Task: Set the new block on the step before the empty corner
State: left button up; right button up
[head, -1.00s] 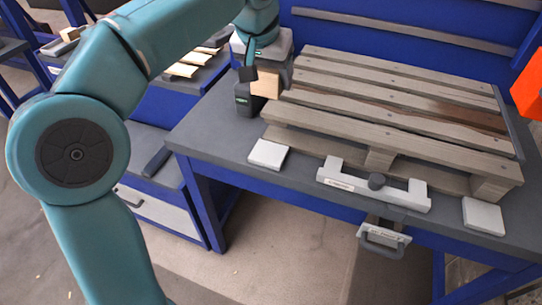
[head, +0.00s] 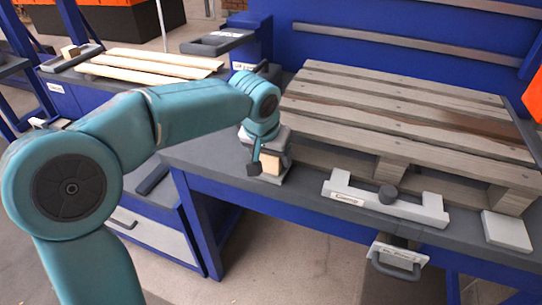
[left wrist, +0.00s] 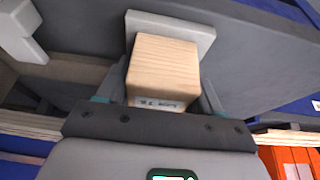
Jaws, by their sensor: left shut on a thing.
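The new block (head: 271,162) is pale wood. My left gripper (head: 262,168) is shut on it, at the table's front edge by the pallet's near left corner. In the left wrist view the block (left wrist: 162,65) sits between the fingers with a small label on its near face. A pale square step (left wrist: 195,33) shows right behind and under it; I cannot tell if they touch. The pallet (head: 400,118) has front blocks at the middle and right; none shows at its near left corner, partly hidden by my arm. My right gripper is not in view.
A grey clamp (head: 385,198) stands on the table front, right of the block. Another pale step (head: 507,231) lies at the front right. A side bench with loose boards (head: 150,63) is at the left. An orange thing shows at the right edge.

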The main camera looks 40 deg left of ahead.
pick_arm(q)
jog(key=shift+r, duration=0.1)
jog(key=o, duration=1.1)
jog(key=shift+r, duration=0.2)
jog(key=p+v, duration=0.3)
jog(key=v, duration=0.8)
jog(key=shift+s+d+r, duration=0.1)
jog(key=shift+s+r, duration=0.2)
jog(key=shift+s+f, duration=0.1)
jog(key=shift+s, duration=0.05)
